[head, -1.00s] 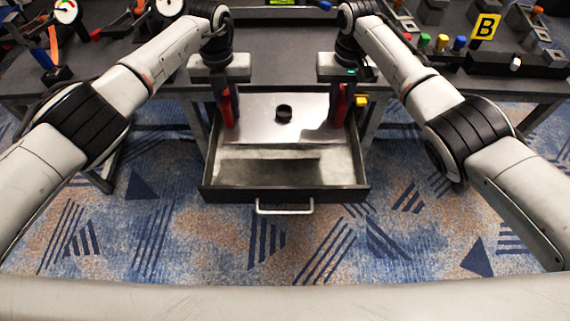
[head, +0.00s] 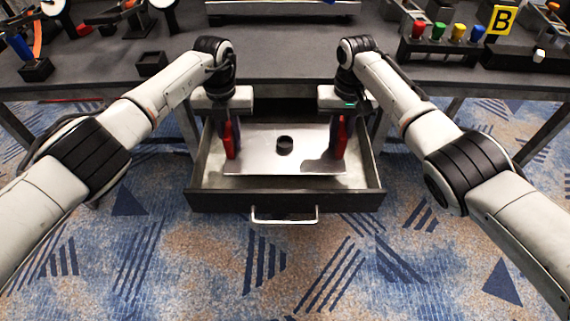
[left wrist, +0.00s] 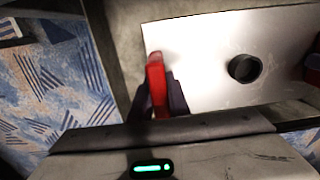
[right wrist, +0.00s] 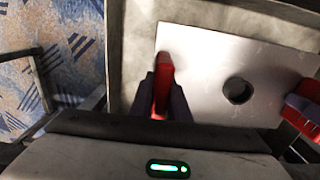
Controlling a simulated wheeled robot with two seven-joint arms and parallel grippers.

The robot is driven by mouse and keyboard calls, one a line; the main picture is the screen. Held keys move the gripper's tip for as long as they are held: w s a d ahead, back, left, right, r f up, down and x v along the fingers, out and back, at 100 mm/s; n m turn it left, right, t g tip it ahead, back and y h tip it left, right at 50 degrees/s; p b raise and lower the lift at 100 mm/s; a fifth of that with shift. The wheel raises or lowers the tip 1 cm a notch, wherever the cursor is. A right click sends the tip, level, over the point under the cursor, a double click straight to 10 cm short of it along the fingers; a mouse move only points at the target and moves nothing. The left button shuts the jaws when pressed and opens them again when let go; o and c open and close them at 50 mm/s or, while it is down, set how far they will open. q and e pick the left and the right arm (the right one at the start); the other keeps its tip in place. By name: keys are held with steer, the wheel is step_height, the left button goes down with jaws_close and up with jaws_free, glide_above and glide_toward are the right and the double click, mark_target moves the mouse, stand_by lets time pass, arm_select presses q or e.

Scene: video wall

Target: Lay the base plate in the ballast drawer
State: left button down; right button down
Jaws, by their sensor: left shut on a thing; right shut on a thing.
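The base plate (head: 262,153) is a flat grey metal sheet with a round black piece (head: 285,142) at its middle. It is level and within the outline of the open ballast drawer (head: 220,202); I cannot tell whether it touches the drawer floor. My left gripper (head: 231,146) is shut on the plate's left side, with a red piece at its fingers. My right gripper (head: 338,144) is shut on the right side, also with red at its fingers. The plate fills much of the left wrist view (left wrist: 205,70) and right wrist view (right wrist: 205,75).
The drawer has a pale floor, low walls and a bar handle (head: 284,215) in front. It sits under a dark worktop (head: 285,65) carrying coloured plugs and a yellow "B" sign (head: 501,20). Patterned carpet (head: 200,270) lies clear in front of the drawer.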

stand_by(0.3)
